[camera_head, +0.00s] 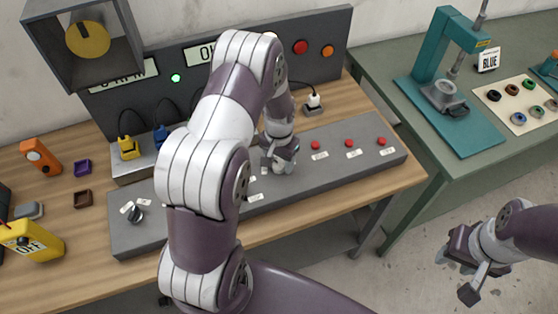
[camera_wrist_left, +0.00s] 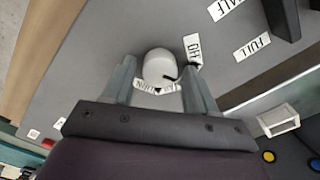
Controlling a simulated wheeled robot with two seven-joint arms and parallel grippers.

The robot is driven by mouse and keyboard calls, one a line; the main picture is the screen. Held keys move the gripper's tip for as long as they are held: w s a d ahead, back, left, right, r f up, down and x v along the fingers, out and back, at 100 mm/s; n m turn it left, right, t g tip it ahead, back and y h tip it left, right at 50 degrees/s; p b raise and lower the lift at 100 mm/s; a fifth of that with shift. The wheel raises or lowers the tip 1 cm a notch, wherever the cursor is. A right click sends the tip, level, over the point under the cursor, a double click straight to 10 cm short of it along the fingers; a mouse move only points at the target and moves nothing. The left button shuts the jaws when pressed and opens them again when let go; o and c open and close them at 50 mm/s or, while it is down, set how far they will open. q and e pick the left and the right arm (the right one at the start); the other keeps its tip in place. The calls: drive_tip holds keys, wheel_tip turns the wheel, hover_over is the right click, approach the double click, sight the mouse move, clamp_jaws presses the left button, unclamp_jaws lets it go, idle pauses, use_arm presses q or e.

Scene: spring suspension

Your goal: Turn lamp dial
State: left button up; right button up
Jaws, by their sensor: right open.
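A round pale knob (camera_wrist_left: 160,64) on the grey control panel (camera_head: 330,172) shows in the left wrist view, with a white OFF label (camera_wrist_left: 193,50) beside it. Labels reading HALF (camera_wrist_left: 226,8) and FULL (camera_wrist_left: 252,47) lie further right there. My left gripper (camera_head: 282,160) is low over the panel; in the wrist view its fingers (camera_wrist_left: 158,75) are open on either side of the knob, with small gaps visible. The arm hides the panel's middle in the head view. A dark dial (camera_head: 135,214) with two labels sits at the panel's left end. My right gripper (camera_head: 472,268) is open, empty and away from the table.
Red buttons (camera_head: 349,143) line the panel's right part. Yellow (camera_head: 129,147) and blue plugs stand behind its left part. A green press (camera_head: 449,95) stands on the right-hand table. Floor below my right gripper is clear.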

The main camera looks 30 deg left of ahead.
sight(279, 163)
use_arm(q)
drive_tip(key=shift+s, duration=0.15)
wheel_tip(279, 163, up, 13)
drive_tip(key=b, duration=0.2)
drive_tip(key=shift+f, duration=0.2)
